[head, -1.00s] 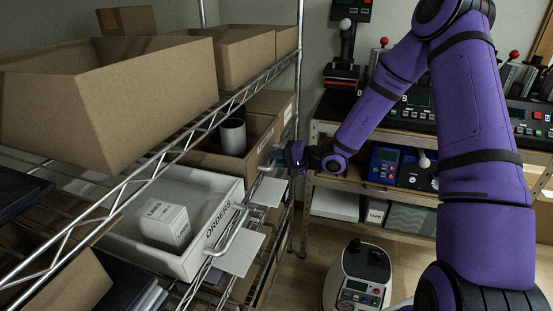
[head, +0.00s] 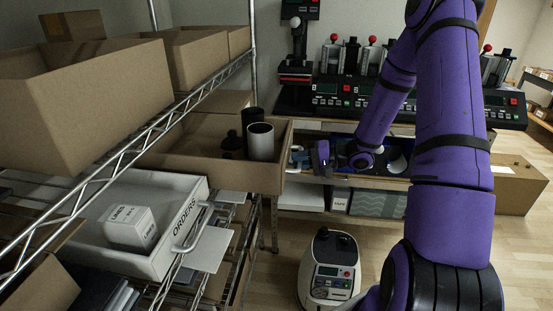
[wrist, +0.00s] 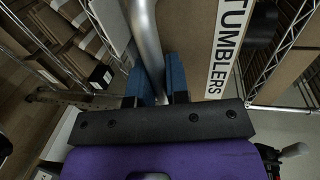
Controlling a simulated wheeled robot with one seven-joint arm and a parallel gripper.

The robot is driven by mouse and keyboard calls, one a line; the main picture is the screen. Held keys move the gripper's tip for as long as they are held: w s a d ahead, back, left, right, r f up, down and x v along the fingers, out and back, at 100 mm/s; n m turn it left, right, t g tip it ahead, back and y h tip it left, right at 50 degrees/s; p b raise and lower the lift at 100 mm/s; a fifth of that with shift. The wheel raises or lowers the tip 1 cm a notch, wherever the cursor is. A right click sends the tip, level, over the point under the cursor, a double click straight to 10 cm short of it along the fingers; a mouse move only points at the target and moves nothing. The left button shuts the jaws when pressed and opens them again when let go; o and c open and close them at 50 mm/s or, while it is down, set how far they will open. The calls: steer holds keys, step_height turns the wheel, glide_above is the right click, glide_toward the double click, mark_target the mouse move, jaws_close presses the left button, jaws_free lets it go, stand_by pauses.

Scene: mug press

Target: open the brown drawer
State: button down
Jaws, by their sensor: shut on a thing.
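The brown drawer (head: 215,174) sticks out to the right from the wire rack in the head view. Dark and white tumblers (head: 260,142) stand inside it. In the wrist view its brown front (wrist: 195,45) carries a TUMBLERS label (wrist: 228,45). My gripper (head: 303,158) is at the drawer's front, at the right end of it. In the wrist view the blue fingers (wrist: 156,80) are shut on the silver bar handle (wrist: 147,42). The handle is mostly hidden in the head view.
A white ORDERS drawer (head: 192,215) with a small box in it sits below and nearer. Cardboard bins (head: 85,95) fill the shelf above. A bench (head: 345,180) with machines stands behind my gripper. A white machine (head: 329,268) stands on the floor.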

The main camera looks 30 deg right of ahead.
steer(key=shift+f+v, duration=0.2)
steer(key=shift+v, duration=0.7)
steer(key=shift+f+v, duration=0.2)
steer(key=shift+v, duration=0.7)
steer(key=shift+f+v, duration=0.15)
steer(key=shift+v, duration=0.8)
steer(key=shift+d, duration=0.1)
steer(key=c, duration=1.1)
jaws_free()
steer(key=v, duration=1)
steer(key=shift+s+d, duration=0.3)
